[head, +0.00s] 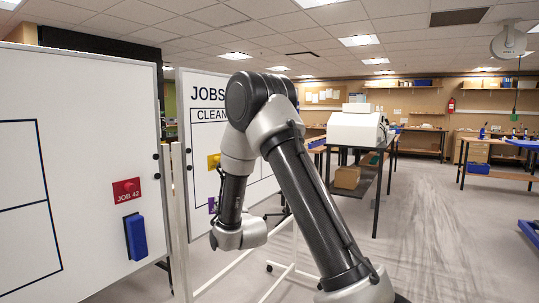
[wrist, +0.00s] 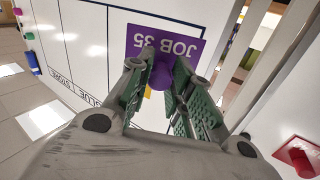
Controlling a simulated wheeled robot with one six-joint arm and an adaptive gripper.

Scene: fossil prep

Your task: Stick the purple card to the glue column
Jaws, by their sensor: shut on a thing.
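The purple card (wrist: 140,42), marked JOB 35, shows upside down in the wrist view, against the white board (wrist: 85,40). My gripper (wrist: 163,85) is shut on its round purple knob (wrist: 162,74). I cannot tell whether the card touches the board. In the wrist view, the GLUE and STORE headings lie at lower left, and the card is right of the nearby black column line. In the head view, a sliver of the purple card (head: 211,205) shows beside my arm, under the CLEAN heading; my gripper is mostly hidden there.
A yellow card (head: 213,161) is on the same board, partly behind my arm. A nearer whiteboard (head: 80,150) at left carries a red JOB 42 card (head: 127,189) and a blue block (head: 135,237). A dark table (head: 372,160) with a white machine stands behind; floor at right is open.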

